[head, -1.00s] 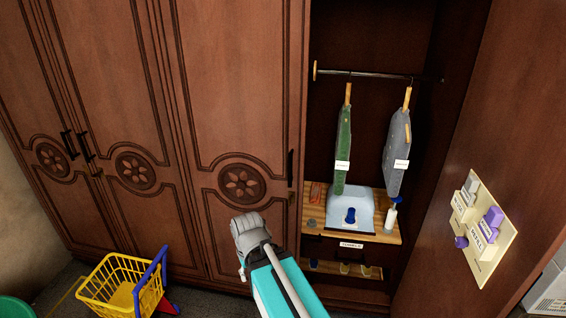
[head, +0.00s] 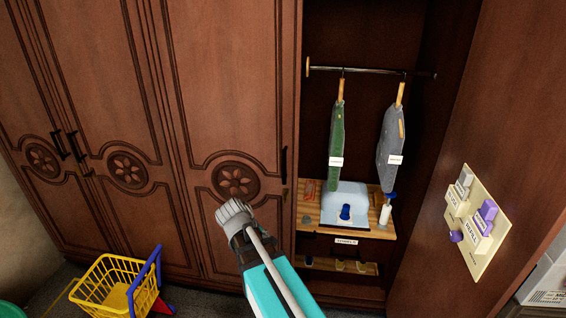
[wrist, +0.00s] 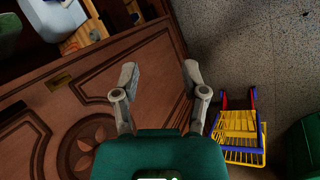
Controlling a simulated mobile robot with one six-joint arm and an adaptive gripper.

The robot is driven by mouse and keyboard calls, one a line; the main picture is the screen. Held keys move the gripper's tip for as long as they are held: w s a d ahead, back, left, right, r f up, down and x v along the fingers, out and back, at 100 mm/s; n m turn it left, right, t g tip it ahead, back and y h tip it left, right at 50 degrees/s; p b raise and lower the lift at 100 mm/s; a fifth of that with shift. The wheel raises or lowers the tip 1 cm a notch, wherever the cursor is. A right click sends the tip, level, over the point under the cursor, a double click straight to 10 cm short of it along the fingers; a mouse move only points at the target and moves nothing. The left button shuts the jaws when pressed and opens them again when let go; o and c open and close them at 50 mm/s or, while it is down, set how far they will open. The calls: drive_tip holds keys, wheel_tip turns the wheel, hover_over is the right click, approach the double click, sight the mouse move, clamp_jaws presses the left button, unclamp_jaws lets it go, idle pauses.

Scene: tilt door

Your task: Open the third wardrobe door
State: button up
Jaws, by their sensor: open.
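The third wardrobe door (head: 215,80) is brown wood with a carved flower medallion (head: 235,180), and it is closed. Its dark vertical handle (head: 284,165) is at the right edge, with a small brass plate (wrist: 60,82) below it. My gripper (head: 235,212) is in front of the lower part of this door, below the medallion and left of and lower than the handle. In the wrist view my gripper (wrist: 160,72) has its two fingers spread, with nothing between them but the door panel behind.
The compartment right of the door is open, with a green garment (head: 337,140) and grey garment (head: 392,140) on a rail. Its open door (head: 510,130) carries a cream panel (head: 475,220). A yellow toy cart (head: 110,285) stands on the floor at lower left.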

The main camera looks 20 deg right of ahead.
drive_tip(key=w+d+r+n+t+h, duration=0.2)
drive_tip(key=w+d+r+n+h, duration=0.2)
drive_tip(key=w+r+n+h, duration=0.4)
drive_tip(key=n+t+h+b, duration=0.1)
drive_tip(key=n+t+h, duration=0.1)
drive_tip(key=n+h, duration=0.35)
approach(283, 161)
drive_tip(key=s+a+r+n+y, duration=0.1)
drive_tip(key=a+n+y, duration=0.1)
drive_tip(key=a, duration=0.1)
drive_tip(key=shift+s+a+r, duration=0.1)
drive_tip(key=shift+r, duration=0.1)
drive_tip(key=shift+x, duration=6.95)
drive_tip(key=shift+r, duration=0.15)
clamp_jaws()
